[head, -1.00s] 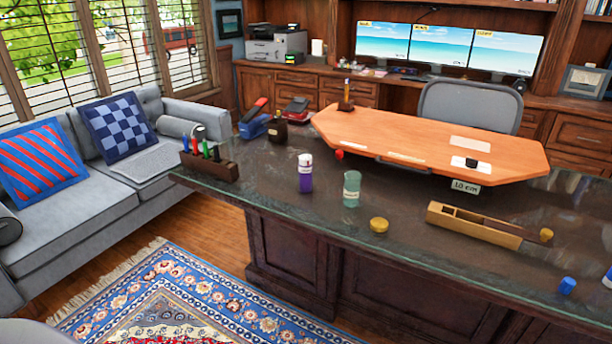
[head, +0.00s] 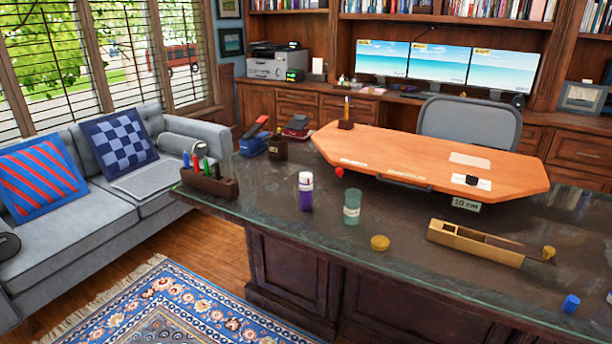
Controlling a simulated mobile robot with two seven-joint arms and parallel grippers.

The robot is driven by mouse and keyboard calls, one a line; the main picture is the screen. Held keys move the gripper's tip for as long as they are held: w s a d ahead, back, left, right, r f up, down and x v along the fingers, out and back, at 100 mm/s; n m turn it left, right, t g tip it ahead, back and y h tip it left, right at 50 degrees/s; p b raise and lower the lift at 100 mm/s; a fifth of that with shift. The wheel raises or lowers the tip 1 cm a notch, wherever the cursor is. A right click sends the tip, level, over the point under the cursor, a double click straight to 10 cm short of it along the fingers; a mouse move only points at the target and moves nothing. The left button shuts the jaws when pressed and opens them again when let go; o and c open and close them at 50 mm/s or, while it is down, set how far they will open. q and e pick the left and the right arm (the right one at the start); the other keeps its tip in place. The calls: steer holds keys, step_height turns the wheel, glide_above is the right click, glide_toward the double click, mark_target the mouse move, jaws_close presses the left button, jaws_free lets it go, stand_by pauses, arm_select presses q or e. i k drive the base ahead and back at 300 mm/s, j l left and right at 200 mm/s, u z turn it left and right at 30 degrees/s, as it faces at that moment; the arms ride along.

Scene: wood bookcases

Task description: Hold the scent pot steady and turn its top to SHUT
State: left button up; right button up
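Two small upright containers stand on the dark desk (head: 265,215). One is a purple container (head: 305,199) with a pale top and a white band. Beside it to the right is a green, translucent-looking container (head: 352,212) with a pale label. I cannot tell which one is the scent pot, and no SHUT marking is readable. A low yellow round piece (head: 380,243) lies apart, right of the green container. Neither of my grippers is in view, and nothing touches the containers.
An orange-brown board (head: 420,160) lies behind the containers. A long wooden box (head: 475,243) and a blue cylinder (head: 571,304) are to the right. A pen holder (head: 210,183) stands at the left desk corner.

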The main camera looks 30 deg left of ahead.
mark_target(305, 177)
steer(key=i+j+z, duration=0.25)
steer(key=j, duration=1.2)
steer(key=j+z, duration=0.25)
steer(key=j, duration=1.15)
